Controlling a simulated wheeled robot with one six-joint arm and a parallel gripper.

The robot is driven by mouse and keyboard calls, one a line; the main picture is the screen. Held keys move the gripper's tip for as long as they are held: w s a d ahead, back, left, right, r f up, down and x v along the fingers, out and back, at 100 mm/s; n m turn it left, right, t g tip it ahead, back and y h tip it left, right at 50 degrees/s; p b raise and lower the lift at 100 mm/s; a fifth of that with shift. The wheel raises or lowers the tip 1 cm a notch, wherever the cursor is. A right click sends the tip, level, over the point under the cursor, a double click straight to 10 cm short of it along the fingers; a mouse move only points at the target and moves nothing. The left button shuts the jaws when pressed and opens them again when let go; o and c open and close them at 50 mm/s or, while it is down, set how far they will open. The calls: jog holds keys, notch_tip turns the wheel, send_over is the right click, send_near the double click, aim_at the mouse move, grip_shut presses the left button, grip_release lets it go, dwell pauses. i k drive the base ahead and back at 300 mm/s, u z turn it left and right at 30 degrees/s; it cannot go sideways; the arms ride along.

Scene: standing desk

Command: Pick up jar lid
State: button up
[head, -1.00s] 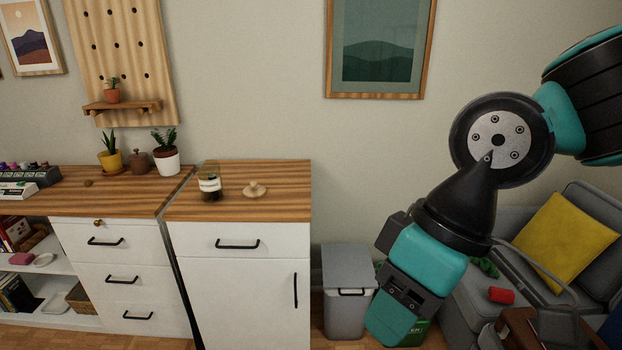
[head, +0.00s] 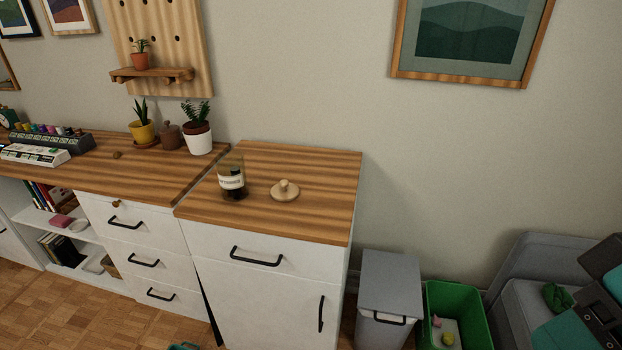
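The jar lid (head: 286,192) is a pale wooden disc with a round knob on top. It lies knob up on the wooden top of the white cabinet (head: 300,165). A glass jar (head: 232,180) with a white label and dark contents stands just left of the lid, apart from it. Only a dark and teal part of my arm shows at the lower right edge, far from the lid. My gripper's fingers cannot be seen.
Potted plants (head: 197,128) stand on the longer desk (head: 95,165) to the left. A grey bin (head: 388,290) and a green bin (head: 458,315) stand right of the cabinet. The cabinet top around the lid is mostly clear.

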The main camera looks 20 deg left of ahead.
aim_at(282, 192)
jog(key=u, duration=0.1)
jog(key=i, duration=0.65)
jog(key=u, duration=0.9)
jog(key=i, duration=0.6)
jog(key=u, duration=0.65)
